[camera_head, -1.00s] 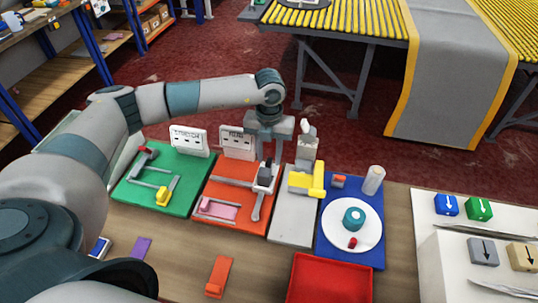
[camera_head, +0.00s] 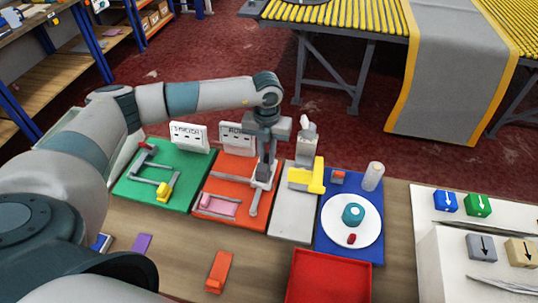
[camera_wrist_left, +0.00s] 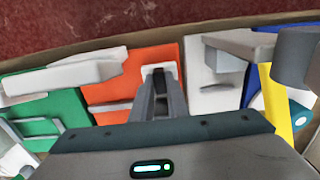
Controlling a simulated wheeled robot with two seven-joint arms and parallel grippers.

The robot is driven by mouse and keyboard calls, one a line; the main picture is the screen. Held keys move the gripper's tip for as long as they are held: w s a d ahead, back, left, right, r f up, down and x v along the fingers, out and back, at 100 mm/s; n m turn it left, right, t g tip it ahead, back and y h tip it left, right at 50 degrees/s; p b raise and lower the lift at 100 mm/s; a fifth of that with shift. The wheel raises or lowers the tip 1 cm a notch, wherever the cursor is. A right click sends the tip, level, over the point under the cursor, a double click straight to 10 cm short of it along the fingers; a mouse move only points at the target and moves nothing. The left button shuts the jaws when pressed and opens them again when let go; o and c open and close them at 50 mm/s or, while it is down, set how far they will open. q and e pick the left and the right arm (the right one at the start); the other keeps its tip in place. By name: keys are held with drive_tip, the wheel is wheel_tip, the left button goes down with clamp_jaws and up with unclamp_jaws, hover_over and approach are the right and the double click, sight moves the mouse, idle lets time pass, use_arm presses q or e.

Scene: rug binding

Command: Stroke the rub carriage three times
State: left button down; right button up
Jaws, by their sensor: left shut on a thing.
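A pink strip (camera_head: 218,206) lies at the front of the orange board. The contact under the carriage is hidden. My right gripper is out of view.
A green board (camera_head: 180,195) with a yellow block lies left. A grey board with a yellow part (camera_head: 320,176) and a blue board (camera_head: 365,250) with a white disc lie right. A red tray (camera_head: 330,280) and an orange piece (camera_head: 218,270) sit in front.

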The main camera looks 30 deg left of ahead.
use_arm(q)
drive_tip(key=s+a+b, duration=0.1)
drive_tip(key=a, duration=0.3)
drive_tip(key=s+a+b, duration=0.1)
drive_tip(key=a+b, duration=0.1)
drive_tip(key=a, duration=0.2)
drive_tip(key=s+a+b, duration=0.1)
drive_tip(key=a, duration=0.3)
drive_tip(key=shift+s+a, duration=0.1)
drive_tip(key=shift+a, duration=0.1)
drive_tip(key=shift+r, duration=0.1)
drive_tip(key=c, duration=1.9)
unclamp_jaws()
drive_tip(key=shift+o, duration=0.9)
drive_tip(key=shift+a, duration=0.15)
